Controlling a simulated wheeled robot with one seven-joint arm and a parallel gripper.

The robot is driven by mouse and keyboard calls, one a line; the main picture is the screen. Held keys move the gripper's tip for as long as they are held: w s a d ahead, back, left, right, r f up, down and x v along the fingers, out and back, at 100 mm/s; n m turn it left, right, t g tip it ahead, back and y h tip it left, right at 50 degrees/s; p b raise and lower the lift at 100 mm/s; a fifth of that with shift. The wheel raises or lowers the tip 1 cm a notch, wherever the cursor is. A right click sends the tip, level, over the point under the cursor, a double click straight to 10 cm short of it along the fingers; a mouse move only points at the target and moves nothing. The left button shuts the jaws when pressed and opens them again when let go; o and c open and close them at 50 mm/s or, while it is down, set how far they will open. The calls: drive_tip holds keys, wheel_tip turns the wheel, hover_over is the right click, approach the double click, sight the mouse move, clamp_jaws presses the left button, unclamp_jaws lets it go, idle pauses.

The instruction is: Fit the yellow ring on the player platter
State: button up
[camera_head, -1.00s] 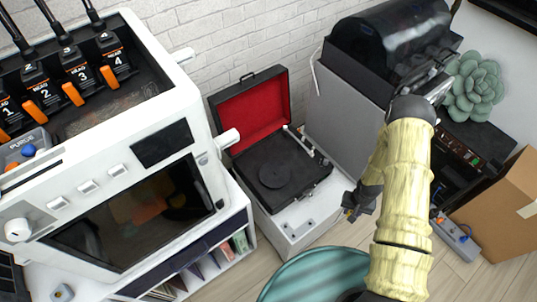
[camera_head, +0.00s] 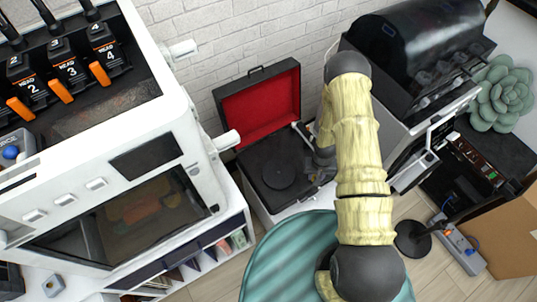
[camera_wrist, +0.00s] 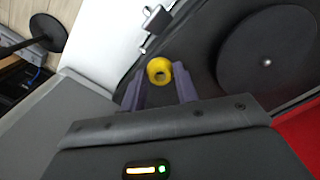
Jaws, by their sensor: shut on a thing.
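The yellow ring (camera_wrist: 165,65) is held between the two fingertips of my gripper (camera_wrist: 160,84) in the wrist view, with its dark hole facing the camera. The player platter (camera_wrist: 245,55) is a dark round disc with a small light spindle at its middle, to the right of the ring. The ring is apart from the spindle in the picture; its height above the player cannot be told. In the head view the platter (camera_head: 279,176) lies in the open record player, and my gripper is just right of it, mostly hidden behind my arm. The ring is not visible there.
The player's open lid (camera_head: 262,105) with red lining stands behind the platter. A white printer-like machine (camera_head: 120,190) is on the left, and a dark-hooded machine (camera_head: 415,60) on the right. A teal round stool (camera_head: 280,262) is in front.

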drive_tip(key=shift+w+a, duration=0.35)
drive_tip(key=shift+w, duration=0.1)
drive_tip(key=shift+w+a+b, duration=0.3)
drive_tip(key=shift+a+b, duration=0.15)
drive_tip(key=shift+b, duration=0.25)
drive_tip(key=shift+m, duration=0.5)
drive_tip(key=a+b, duration=0.2)
drive_tip(key=b, duration=0.1)
drive_tip(key=w+a+r+b, duration=0.1)
drive_tip(key=a+b, duration=0.1)
drive_tip(key=b, duration=0.1)
drive_tip(key=w+a+r+b, duration=0.1)
drive_tip(key=a+b, duration=0.1)
drive_tip(key=b, duration=0.1)
drive_tip(key=shift+w+a+r, duration=0.1)
drive_tip(key=shift+w+a, duration=0.15)
drive_tip(key=shift+a, duration=0.1)
drive_tip(key=shift+m, duration=0.5)
drive_tip(key=a+r+b, duration=0.1)
drive_tip(key=a+b, duration=0.1)
drive_tip(key=s+a+r+b, duration=0.1)
drive_tip(key=a+b, duration=0.1)
drive_tip(key=a+r+b, duration=0.1)
drive_tip(key=a+b, duration=0.1)
drive_tip(key=shift+s+r, duration=0.15)
drive_tip(key=shift+s, duration=0.05)
drive_tip(key=shift+r, duration=0.2)
drive_tip(key=shift+f, duration=0.1)
